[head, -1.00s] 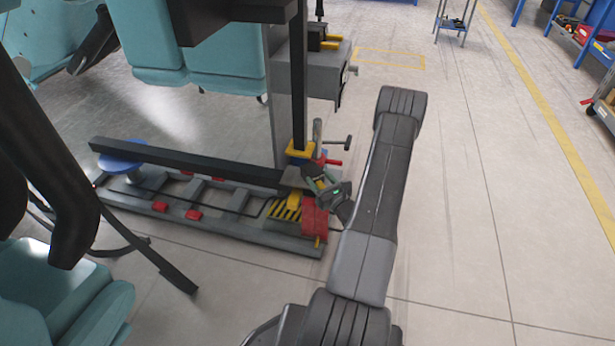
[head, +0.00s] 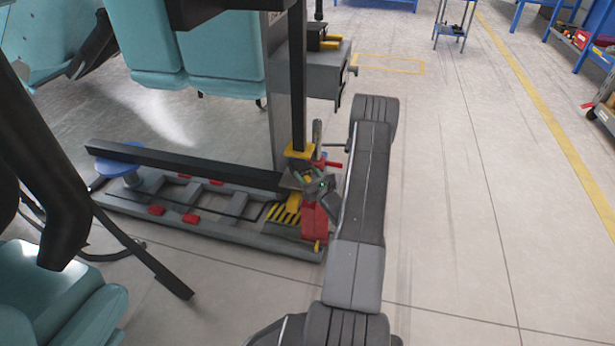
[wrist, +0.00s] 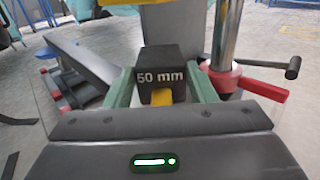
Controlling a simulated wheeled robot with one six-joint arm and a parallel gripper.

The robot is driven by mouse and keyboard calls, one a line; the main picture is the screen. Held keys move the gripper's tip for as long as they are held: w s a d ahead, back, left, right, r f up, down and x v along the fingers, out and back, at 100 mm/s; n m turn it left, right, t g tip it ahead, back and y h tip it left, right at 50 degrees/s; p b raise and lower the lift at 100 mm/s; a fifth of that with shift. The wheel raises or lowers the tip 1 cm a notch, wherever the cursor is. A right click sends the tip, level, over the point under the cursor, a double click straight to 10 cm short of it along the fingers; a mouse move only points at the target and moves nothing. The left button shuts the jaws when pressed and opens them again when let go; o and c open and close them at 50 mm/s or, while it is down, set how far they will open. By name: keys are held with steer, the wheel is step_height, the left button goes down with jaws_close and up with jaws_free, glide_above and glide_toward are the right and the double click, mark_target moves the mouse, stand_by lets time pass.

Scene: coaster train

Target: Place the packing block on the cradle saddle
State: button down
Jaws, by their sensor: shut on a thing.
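The packing block, dark and marked "50 mm" (wrist: 160,75), sits between the green fingers of my gripper (wrist: 163,88) in the wrist view. The gripper is shut on it. A yellow piece (wrist: 161,97) shows just below the block's near face. In the head view my gripper (head: 312,182) is low at the right end of the floor frame, beside the upright post; the block cannot be made out there. A yellow piece at the post's foot (head: 300,151) may be the cradle saddle; I cannot tell for sure. Whether the block touches anything beneath is hidden.
A chrome post (wrist: 226,35) with a red collar and handle stands close right of the fingers. A long dark beam (head: 185,166) runs left above the grey floor frame (head: 190,228). Teal seats (head: 225,55) hang above. Open floor (head: 440,200) lies right of my arm.

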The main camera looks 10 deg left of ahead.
steer(key=shift+f+b, duration=0.35)
steer(key=shift+b, duration=0.1)
steer(key=shift+f+b, duration=0.25)
steer(key=shift+b, duration=0.1)
steer(key=c, duration=0.6)
jaws_free()
steer(key=shift+r+p, duration=0.9)
steer(key=shift+p, duration=0.2)
steer(key=v, duration=0.4)
steer(key=p+v, duration=0.1)
steer(key=v, duration=0.3)
steer(key=p+v, duration=0.1)
steer(key=v, duration=0.3)
steer(key=shift+f, duration=0.3)
